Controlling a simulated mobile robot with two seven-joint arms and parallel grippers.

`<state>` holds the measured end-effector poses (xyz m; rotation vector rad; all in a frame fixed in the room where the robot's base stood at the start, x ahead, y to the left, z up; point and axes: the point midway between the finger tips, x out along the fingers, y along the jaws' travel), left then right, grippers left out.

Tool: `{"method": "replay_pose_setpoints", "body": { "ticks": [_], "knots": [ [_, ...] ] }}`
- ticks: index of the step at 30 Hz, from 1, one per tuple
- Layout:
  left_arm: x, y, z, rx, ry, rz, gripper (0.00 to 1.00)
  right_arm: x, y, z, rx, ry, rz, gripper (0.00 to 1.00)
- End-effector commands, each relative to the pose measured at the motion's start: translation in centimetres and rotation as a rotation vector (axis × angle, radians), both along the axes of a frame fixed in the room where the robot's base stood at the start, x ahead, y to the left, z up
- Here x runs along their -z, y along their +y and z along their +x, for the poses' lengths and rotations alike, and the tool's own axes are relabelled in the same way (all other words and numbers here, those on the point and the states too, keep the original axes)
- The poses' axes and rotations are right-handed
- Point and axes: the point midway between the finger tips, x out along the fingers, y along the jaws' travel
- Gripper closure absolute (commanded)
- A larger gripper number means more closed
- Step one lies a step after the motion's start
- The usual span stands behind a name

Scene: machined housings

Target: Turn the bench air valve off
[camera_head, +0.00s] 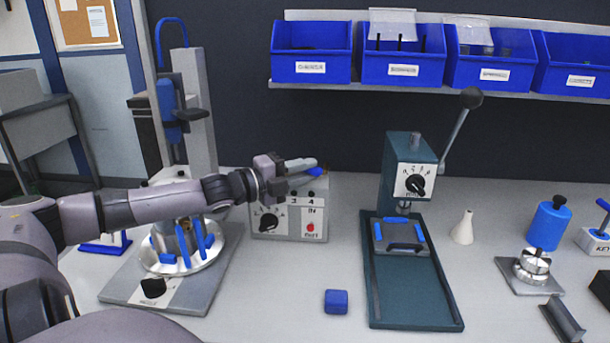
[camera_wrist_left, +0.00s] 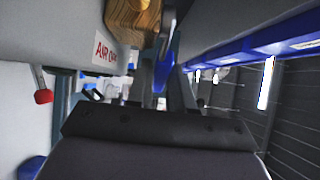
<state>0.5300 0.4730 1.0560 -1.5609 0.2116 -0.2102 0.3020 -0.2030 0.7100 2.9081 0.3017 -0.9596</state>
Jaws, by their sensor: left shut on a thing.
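The bench air valve sits on top of a grey control box (camera_head: 290,222). Its blue lever (camera_head: 315,172) shows at the tip of my left gripper (camera_head: 301,170). In the left wrist view the brass valve body (camera_wrist_left: 133,18) is at the top, with the blue lever (camera_wrist_left: 162,72) next to it. A label with red letters beginning "AIR" (camera_wrist_left: 110,52) is beside the valve. My left gripper is shut on the blue lever, and its fingers hide part of the valve in the head view. My right gripper is not in view.
A drill-like stand (camera_head: 202,115) with a round fixture is left of the box. A green press (camera_head: 410,270) with a raised lever stands to the right. A blue block (camera_head: 336,301) lies in front. Blue bins (camera_head: 312,62) hang on a rail above.

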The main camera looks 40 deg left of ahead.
Motion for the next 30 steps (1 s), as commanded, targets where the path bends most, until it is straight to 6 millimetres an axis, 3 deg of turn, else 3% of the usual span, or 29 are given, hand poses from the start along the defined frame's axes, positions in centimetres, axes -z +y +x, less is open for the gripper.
{"method": "replay_pose_setpoints", "body": {
  "ticks": [9, 28, 29, 30],
  "knots": [
    [0.15, 0.08, -0.34, 0.079, 0.0, 0.002, 1.0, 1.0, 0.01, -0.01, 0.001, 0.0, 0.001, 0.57],
    [0.02, 0.09, -0.44, 0.102, 0.0, 0.001, 1.0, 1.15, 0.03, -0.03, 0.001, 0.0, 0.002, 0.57],
    [0.02, 0.09, -0.44, 0.102, 0.0, 0.001, 0.69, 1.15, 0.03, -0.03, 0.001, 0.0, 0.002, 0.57],
    [0.02, 0.09, -0.44, 0.102, 0.0, 0.001, 0.57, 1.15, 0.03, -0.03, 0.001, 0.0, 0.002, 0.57]
  ]
}}
